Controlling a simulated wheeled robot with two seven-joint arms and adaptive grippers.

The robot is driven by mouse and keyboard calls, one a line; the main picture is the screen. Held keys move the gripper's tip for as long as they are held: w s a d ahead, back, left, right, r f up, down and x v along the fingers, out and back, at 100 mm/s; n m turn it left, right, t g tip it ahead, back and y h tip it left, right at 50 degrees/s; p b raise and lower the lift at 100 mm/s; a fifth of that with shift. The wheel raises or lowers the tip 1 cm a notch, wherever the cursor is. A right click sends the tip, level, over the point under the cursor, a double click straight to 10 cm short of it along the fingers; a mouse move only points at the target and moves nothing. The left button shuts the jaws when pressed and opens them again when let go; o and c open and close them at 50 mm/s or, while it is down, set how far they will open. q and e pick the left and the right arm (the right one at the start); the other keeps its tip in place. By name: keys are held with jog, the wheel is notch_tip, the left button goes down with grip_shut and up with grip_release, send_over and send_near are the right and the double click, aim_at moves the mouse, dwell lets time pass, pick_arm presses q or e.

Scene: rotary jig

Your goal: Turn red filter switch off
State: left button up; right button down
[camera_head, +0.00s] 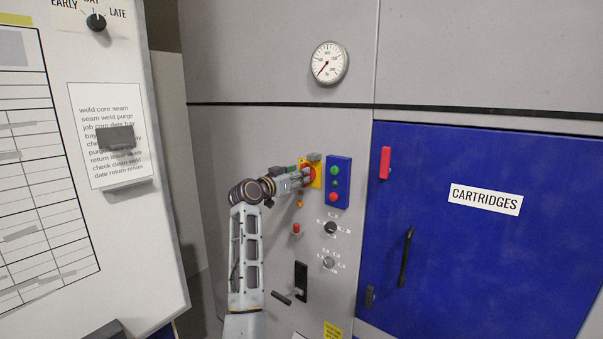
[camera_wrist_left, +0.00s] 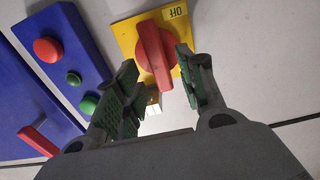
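The red filter switch (camera_wrist_left: 153,54) is a red rotary handle on a yellow plate (camera_wrist_left: 125,37) with an "OFF" label near one corner in the left wrist view. In the head view the red switch (camera_head: 312,174) is partly hidden by my left gripper (camera_head: 301,175). In the left wrist view my left gripper (camera_wrist_left: 157,85) is open, its green-padded fingers apart on either side of the red handle's lower end. I cannot tell whether either finger touches it. My right gripper is not in view.
A blue box (camera_head: 338,182) with red and green buttons is just right of the switch. Below are knobs (camera_head: 330,228), a small red-topped switch (camera_head: 296,229) and a black lever (camera_head: 301,277). A blue "CARTRIDGES" door (camera_head: 480,250) fills the right; a whiteboard (camera_head: 150,245) stands left.

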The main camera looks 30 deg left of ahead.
pick_arm(q)
jog(key=shift+w+d, duration=0.1)
jog(key=shift+w, duration=1.15)
jog(key=shift+c, duration=0.5)
grip_shut()
